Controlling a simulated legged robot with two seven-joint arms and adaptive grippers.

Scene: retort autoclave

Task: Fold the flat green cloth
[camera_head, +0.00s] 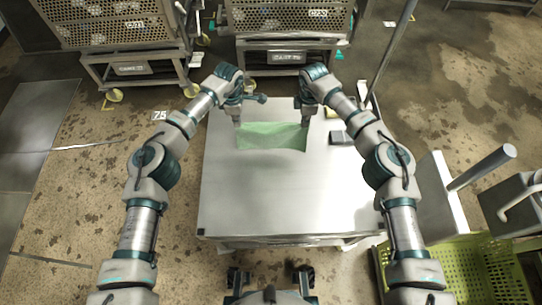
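The green cloth (271,137) is on the far part of the metal table (285,195). It shows as a wide, short strip with a slightly wavy near edge. My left gripper (238,121) points down at the cloth's far left corner. My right gripper (304,121) points down at its far right corner. Both fingertips are at or very close to the cloth. They are too small to show whether they are open or shut on it.
A small dark item (341,137) and a yellowish item (333,112) lie right of the cloth. The near half of the table is clear. Perforated carts (290,20) stand behind it. A metal pole (393,50) rises at the right. A green crate (470,272) is at lower right.

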